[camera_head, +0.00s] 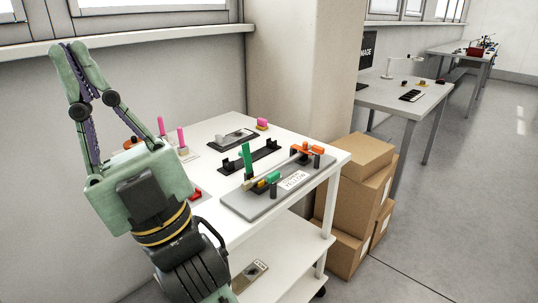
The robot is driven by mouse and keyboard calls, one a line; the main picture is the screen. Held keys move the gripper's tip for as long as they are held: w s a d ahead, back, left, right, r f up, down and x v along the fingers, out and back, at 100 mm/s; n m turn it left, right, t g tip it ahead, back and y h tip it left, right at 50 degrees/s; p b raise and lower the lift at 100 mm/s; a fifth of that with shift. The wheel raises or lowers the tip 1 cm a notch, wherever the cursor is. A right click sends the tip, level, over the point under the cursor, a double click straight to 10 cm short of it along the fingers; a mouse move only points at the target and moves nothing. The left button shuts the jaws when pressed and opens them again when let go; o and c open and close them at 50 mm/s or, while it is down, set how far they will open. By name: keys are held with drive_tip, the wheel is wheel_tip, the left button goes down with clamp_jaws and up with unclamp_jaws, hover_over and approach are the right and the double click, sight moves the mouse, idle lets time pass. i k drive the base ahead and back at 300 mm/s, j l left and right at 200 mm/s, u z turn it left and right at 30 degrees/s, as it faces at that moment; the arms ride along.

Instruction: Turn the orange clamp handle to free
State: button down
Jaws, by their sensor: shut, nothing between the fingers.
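An orange clamp handle (306,148) sits at the far right end of a grey base plate (240,207) on the white cart. It lies low across dark posts; its exact angle is too small to tell. My gripper (70,47) is raised at the upper left, in front of the wall, well away from the handle. Its fingers point up and their tips are together, with nothing between them.
Cardboard boxes (355,185) stand against the cart's right side. A pillar (300,60) rises behind the cart. The floor at right is clear.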

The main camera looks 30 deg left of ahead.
sight(317, 150)
drive_tip(key=j+z, duration=0.2)
drive_tip(key=j, duration=0.15)
drive_tip(key=k+j+z, duration=0.15)
drive_tip(key=j, duration=0.2)
drive_tip(key=k+j+z, duration=0.2)
drive_tip(key=j, duration=0.15)
drive_tip(key=k+j+z, duration=0.1)
drive_tip(key=j, duration=0.25)
drive_tip(key=k+j, duration=0.15)
drive_tip(key=j, duration=0.25)
drive_tip(key=k+j+z, duration=0.15)
drive_tip(key=j, duration=0.2)
drive_tip(key=k+j, duration=0.15)
drive_tip(key=j, duration=0.2)
drive_tip(key=k+j, duration=0.2)
drive_tip(key=j, duration=0.15)
drive_tip(key=k+j, duration=0.15)
drive_tip(key=j, duration=0.75)
drive_tip(key=i, duration=0.35)
